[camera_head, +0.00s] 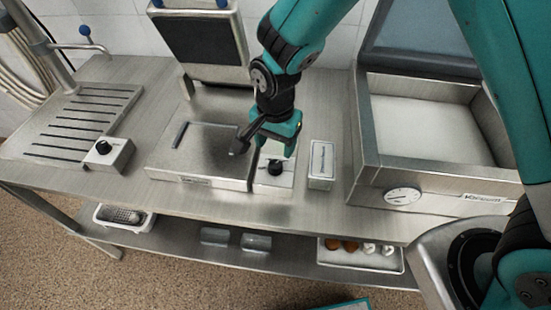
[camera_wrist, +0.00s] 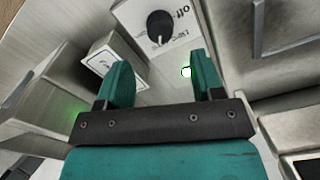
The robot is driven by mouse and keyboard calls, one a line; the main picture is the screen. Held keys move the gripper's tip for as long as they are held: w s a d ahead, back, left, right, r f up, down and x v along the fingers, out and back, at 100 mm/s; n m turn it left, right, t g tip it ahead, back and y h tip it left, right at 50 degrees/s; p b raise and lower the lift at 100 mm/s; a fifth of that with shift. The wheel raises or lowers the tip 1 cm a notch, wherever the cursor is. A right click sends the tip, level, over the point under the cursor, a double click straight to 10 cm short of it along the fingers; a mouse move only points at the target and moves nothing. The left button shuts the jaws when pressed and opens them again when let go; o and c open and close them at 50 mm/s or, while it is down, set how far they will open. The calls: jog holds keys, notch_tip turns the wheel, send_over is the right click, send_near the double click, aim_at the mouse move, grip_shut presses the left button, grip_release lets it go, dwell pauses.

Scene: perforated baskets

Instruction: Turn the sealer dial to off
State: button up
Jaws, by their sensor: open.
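The black round dial (camera_head: 275,168) sits on a pale panel (camera_head: 287,181) at the right end of a low steel unit (camera_head: 208,150). In the wrist view the dial (camera_wrist: 160,27) is at the top, and its white pointer line faces down the picture. OFF lettering is to its right; a second marking beside it is hard to read. My gripper (camera_head: 277,146) is above the dial, pointing down. In the wrist view my gripper (camera_wrist: 158,78) is open and empty, with the dial beyond the fingertips and apart from them.
A small upright box (camera_head: 321,165) stands close to the right of the panel. Another black knob sits on a small box (camera_head: 110,157) at left. A dark tilted panel (camera_head: 200,42) stands behind.

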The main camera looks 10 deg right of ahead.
aim_at(276, 163)
notch_tip(276, 163, down, 8)
jog(key=shift+r+p, duration=0.15)
jog(key=shift+p, duration=0.55)
jog(key=c, duration=0.9)
